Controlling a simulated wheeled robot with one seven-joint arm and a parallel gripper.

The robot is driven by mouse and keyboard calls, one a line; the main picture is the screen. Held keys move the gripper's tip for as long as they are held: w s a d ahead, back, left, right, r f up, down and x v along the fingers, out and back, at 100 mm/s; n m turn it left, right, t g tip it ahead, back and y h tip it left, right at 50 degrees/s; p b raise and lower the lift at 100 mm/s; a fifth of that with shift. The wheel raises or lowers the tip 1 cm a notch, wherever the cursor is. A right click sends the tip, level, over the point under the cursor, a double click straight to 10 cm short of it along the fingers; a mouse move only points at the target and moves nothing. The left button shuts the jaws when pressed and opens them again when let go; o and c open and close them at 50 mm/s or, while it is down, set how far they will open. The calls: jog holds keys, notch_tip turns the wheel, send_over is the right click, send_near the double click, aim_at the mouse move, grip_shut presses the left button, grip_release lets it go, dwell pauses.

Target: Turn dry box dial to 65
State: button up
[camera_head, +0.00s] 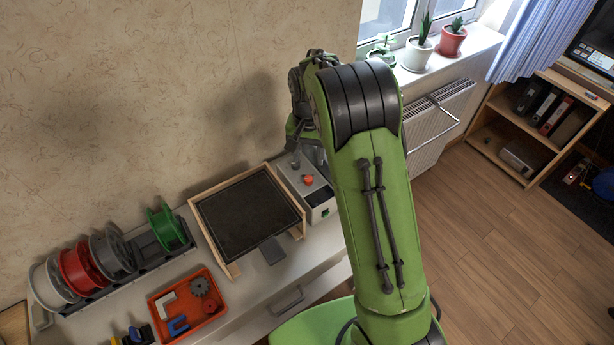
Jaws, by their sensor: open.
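A grey box (293,186) with an orange-red dial (308,180) on top and a small dark display (325,211) on its front stands on the worktop, right of a wood-framed black plate. It appears to be the dry box. The dial's setting is too small to read. My gripper (305,161) is just behind and above the dial, apart from it as far as I can see. It is open with nothing visible between its fingers. My green arm hides part of the gripper and the right side of the box.
The wood-framed black plate (240,216) adjoins the box's left side. Several filament spools (110,251) stand in a rack by the wall. An orange tray (187,306) of small parts lies in front. A radiator (437,118) and potted plants (420,53) are at the back right.

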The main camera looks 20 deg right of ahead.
aim_at(308, 178)
notch_tip(308, 178, down, 9)
jog(key=shift+r+b, duration=0.15)
jog(key=shift+b, duration=0.4)
grip_shut()
